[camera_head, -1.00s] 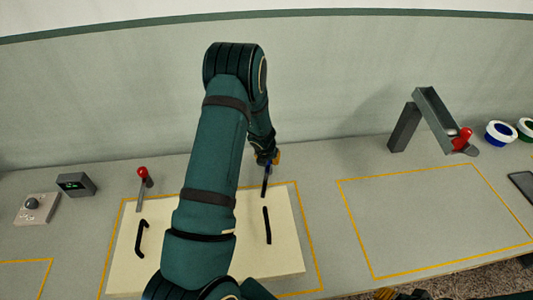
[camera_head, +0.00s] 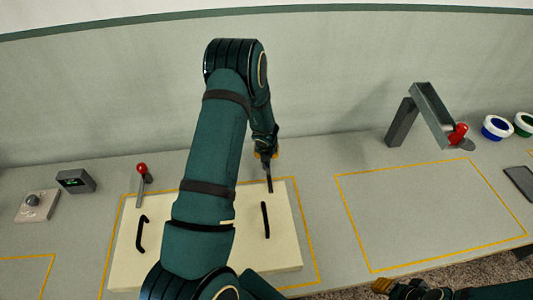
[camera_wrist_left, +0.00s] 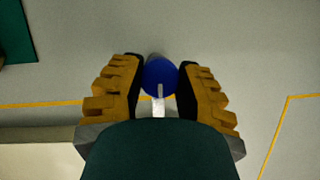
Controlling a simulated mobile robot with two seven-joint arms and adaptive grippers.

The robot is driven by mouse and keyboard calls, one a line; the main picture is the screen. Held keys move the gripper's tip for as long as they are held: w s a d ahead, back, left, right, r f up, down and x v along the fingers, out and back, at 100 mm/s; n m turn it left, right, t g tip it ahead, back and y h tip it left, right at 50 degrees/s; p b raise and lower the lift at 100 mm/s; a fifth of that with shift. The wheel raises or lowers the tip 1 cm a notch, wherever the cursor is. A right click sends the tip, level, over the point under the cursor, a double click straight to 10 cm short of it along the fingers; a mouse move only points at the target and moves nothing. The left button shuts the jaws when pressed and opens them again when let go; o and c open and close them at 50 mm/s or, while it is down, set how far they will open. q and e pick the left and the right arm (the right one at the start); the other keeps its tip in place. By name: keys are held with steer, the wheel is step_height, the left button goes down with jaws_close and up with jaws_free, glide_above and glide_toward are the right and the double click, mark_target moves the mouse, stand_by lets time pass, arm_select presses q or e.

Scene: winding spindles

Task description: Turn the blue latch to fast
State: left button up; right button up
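The blue latch shows in the left wrist view as a round blue knob (camera_wrist_left: 160,74) with a pale bar below it. My left gripper (camera_wrist_left: 160,68) is over it, one finger on each side of the knob. The fingers look very close to the knob, but I cannot tell whether they press on it. In the head view my left gripper (camera_head: 266,156) hides the knob. A thin dark bar below the gripper points toward the cream board (camera_head: 285,250). My right gripper (camera_head: 405,289) is at the bottom edge, partly cut off; its fingers are unclear.
A red-knobbed latch (camera_head: 142,170) stands at the board's far left. The board has two black handles (camera_head: 265,220). A small display box (camera_head: 75,181) and a button box (camera_head: 38,204) stand left. A grey bracket with a red knob (camera_head: 459,131) stands right, beside an empty yellow-outlined area (camera_head: 430,215).

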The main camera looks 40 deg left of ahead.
arm_select(q)
steer(key=o, duration=0.5)
steer(key=shift+w, duration=0.1)
steer(key=v, duration=1.2)
steer(key=shift+w+a, duration=0.1)
